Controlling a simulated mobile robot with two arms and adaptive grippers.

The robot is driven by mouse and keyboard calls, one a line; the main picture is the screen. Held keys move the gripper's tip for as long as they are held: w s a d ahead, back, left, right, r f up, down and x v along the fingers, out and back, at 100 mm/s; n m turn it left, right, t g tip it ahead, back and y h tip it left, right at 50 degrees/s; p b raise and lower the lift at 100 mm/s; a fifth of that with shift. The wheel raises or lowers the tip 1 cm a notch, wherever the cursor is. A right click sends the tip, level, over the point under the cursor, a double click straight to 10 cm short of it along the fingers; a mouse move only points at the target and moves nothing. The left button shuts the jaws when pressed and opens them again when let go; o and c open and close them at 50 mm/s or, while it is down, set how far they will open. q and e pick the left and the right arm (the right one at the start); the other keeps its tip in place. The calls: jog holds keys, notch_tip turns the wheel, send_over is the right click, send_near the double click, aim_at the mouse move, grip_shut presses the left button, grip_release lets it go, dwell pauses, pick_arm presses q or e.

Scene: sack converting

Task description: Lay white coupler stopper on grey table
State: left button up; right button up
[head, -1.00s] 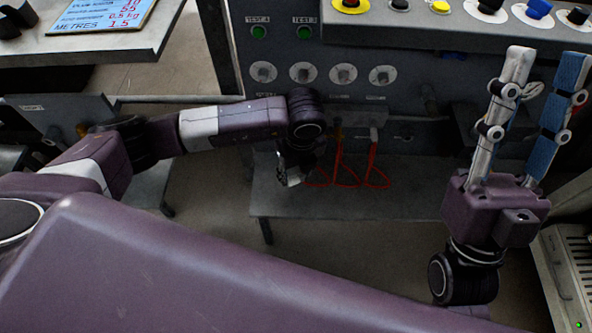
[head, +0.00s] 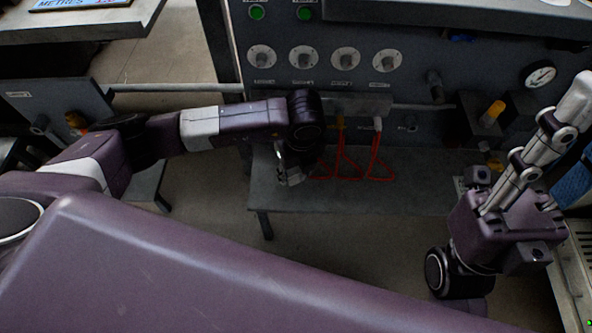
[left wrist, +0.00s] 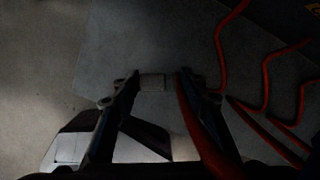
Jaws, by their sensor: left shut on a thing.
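My left gripper (head: 291,177) points down over the left part of the low grey table (head: 420,190) in the head view. In the left wrist view, its fingertips (left wrist: 155,84) are shut on a small pale block, which looks like the white coupler stopper (left wrist: 153,82). The grey table (left wrist: 125,40) lies below it; I cannot tell whether the stopper touches the table. In the head view the stopper is hardly distinguishable from the fingers.
Red hoses (head: 345,168) hang from the machine panel (head: 300,95) just right of my left gripper; one crosses close to its finger in the wrist view. The table's right part looks clear. A yellow-topped part (head: 492,113) sits on the panel at the right.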

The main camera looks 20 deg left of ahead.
pick_arm(q)
jog(key=shift+f, duration=0.1)
jog(key=o, duration=1.2)
jog(key=shift+o, duration=0.2)
notch_tip(320, 180, up, 12)
jog(key=s+d, duration=0.1)
jog(key=shift+s, duration=0.1)
